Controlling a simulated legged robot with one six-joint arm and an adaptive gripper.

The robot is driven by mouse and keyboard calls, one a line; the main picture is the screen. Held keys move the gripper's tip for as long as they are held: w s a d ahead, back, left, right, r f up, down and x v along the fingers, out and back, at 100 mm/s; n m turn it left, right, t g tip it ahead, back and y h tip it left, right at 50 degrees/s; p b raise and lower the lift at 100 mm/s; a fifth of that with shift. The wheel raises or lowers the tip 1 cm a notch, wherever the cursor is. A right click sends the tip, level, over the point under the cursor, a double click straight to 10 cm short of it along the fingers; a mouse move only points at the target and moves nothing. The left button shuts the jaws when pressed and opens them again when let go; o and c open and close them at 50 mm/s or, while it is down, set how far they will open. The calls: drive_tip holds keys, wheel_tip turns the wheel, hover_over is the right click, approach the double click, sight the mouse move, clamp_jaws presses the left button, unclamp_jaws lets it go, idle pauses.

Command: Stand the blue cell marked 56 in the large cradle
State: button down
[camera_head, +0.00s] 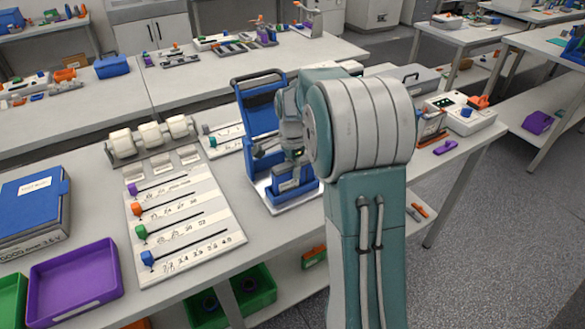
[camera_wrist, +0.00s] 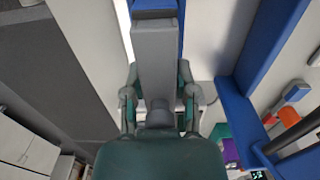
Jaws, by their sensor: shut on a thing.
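My gripper (camera_head: 290,158) is low in front of the blue upright frame (camera_head: 262,110). In the wrist view my gripper (camera_wrist: 160,98) has its two fingers closed on either side of a grey block (camera_wrist: 155,55). Blue shows at the block's far end, but I cannot tell whether that is part of it. No number 56 is readable. In the head view a low blue holder (camera_head: 292,192) on a pale base plate lies just below my gripper, perhaps the large cradle. My gripper hides the contact, so I cannot tell whether the block touches it.
A white board (camera_head: 185,225) with coloured sliders lies left of the frame, beside a rack of white rolls (camera_head: 150,138). A purple tray (camera_head: 75,283) and a blue box (camera_head: 35,205) are further left. A white device (camera_head: 465,112) stands to the right.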

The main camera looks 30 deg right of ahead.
drive_tip(key=shift+c, duration=2)
unclamp_jaws()
wheel_tip(320, 180, up, 12)
drive_tip(key=shift+r, duration=0.1)
drive_tip(key=s+a+r+n+t, duration=0.3)
drive_tip(key=s+a+r+n, duration=0.2)
drive_tip(key=s+a+n, duration=0.5)
drive_tip(key=s+a+f+n+t, duration=0.1)
drive_tip(key=s+a+f+n, duration=0.1)
drive_tip(key=s, duration=0.6)
drive_tip(key=s+a+f+n+t, duration=0.1)
drive_tip(key=s+a+f+n, duration=0.1)
drive_tip(key=s+n, duration=0.3)
drive_tip(key=s, duration=0.2)
drive_tip(key=shift+s+a+f+n+t, duration=0.15)
drive_tip(key=shift+s+a+n+t, duration=0.15)
drive_tip(key=shift+s, duration=0.05)
